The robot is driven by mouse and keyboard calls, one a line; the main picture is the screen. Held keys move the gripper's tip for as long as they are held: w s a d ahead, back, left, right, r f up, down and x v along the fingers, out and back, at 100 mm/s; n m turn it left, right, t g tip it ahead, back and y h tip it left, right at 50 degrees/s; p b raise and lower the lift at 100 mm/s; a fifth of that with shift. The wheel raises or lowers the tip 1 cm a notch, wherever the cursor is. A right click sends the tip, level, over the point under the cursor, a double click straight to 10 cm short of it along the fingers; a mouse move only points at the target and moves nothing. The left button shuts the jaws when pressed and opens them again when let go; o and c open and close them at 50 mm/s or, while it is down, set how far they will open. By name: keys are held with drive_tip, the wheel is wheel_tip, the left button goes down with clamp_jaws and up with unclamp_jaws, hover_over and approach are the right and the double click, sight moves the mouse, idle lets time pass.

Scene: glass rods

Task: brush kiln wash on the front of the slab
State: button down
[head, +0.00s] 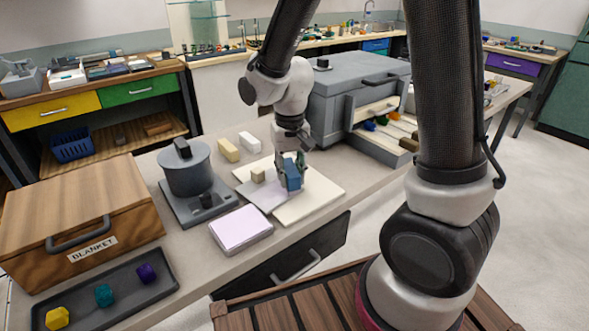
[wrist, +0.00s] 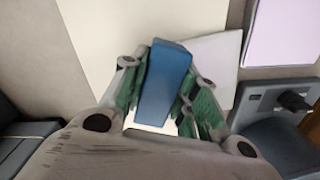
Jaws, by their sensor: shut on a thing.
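A cream slab (head: 315,200) lies flat on the grey bench. A pale grey-white patch (head: 262,196) covers part of its left and front side; I cannot tell whether it is a coating or a sheet. It also shows in the wrist view (wrist: 218,56). My gripper (head: 291,166) is shut on a blue block-shaped tool (head: 293,178), held over the middle of the slab. In the wrist view the green finger pads of my gripper (wrist: 165,78) press both sides of the blue tool (wrist: 166,90). No bristles are visible, and contact with the slab is hidden. A small beige block (head: 258,175) sits on the slab's left part.
A lilac-topped pad (head: 241,228) lies in front of the slab. A grey device with a round top (head: 186,170) stands left, near a wooden blanket box (head: 75,215). An open grey kiln (head: 350,95) stands behind. Yellow (head: 229,149) and white (head: 250,141) blocks lie behind the slab.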

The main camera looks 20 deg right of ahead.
drive_tip(key=shift+s+a, duration=0.6)
drive_tip(key=shift+a, duration=0.95)
drive_tip(key=shift+s+a, duration=0.6)
drive_tip(key=shift+a, duration=0.9)
drive_tip(key=shift+s+a, duration=0.6)
drive_tip(key=shift+a, duration=0.95)
drive_tip(key=shift+a+r, duration=0.1)
drive_tip(key=shift+a+r, duration=0.1)
drive_tip(key=shift+r, duration=2.9)
drive_tip(key=shift+r, duration=1.5)
